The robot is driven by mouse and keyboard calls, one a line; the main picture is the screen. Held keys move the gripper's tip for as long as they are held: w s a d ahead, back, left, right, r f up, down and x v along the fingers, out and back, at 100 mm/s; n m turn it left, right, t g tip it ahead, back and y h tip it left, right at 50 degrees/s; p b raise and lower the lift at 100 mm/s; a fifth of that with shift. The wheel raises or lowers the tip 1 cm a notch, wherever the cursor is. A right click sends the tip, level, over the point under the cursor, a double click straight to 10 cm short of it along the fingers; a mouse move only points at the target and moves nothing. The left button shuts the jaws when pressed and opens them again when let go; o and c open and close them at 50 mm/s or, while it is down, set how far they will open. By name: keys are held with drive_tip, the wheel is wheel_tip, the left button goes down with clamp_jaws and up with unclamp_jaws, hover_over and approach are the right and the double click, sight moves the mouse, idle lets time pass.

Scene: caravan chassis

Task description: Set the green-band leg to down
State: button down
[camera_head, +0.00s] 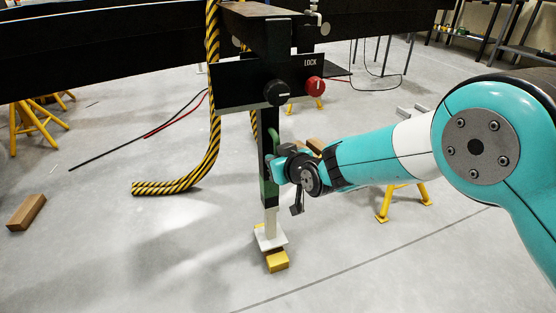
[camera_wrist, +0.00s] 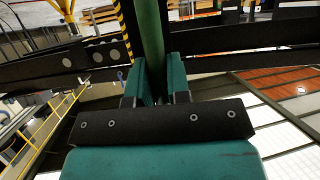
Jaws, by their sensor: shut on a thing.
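The leg (camera_head: 264,138) is an upright black post with green on its lower part, under the dark chassis beam. A pale inner post (camera_head: 270,222) comes out of its lower end to a white foot plate (camera_head: 262,243). A green handle (camera_head: 273,134) stands at the leg's side. My gripper (camera_head: 276,168) is at the leg's right side, shut on the green handle. In the wrist view the handle (camera_wrist: 151,35) runs up from between my gripper's two fingers (camera_wrist: 155,85). The jaws hide its lower part.
A black panel (camera_head: 235,88) marked LOCK carries a black knob (camera_head: 277,92) and a red knob (camera_head: 315,86) above my gripper. A striped hose (camera_head: 212,120) hangs left of the leg. A yellow block (camera_head: 277,261) lies by the foot plate. Yellow stands (camera_head: 36,127) are around.

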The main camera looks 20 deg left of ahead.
drive_tip(key=c, duration=1.1)
unclamp_jaws()
drive_tip(key=shift+w+d+r, duration=0.1)
drive_tip(key=shift+w+d, duration=0.1)
drive_tip(key=shift+w, duration=0.05)
drive_tip(key=shift+s, duration=0.1)
drive_tip(key=p+v, duration=0.6)
drive_tip(key=v, duration=1.1)
drive_tip(key=shift+s, duration=0.25)
drive_tip(key=shift+d, duration=0.1)
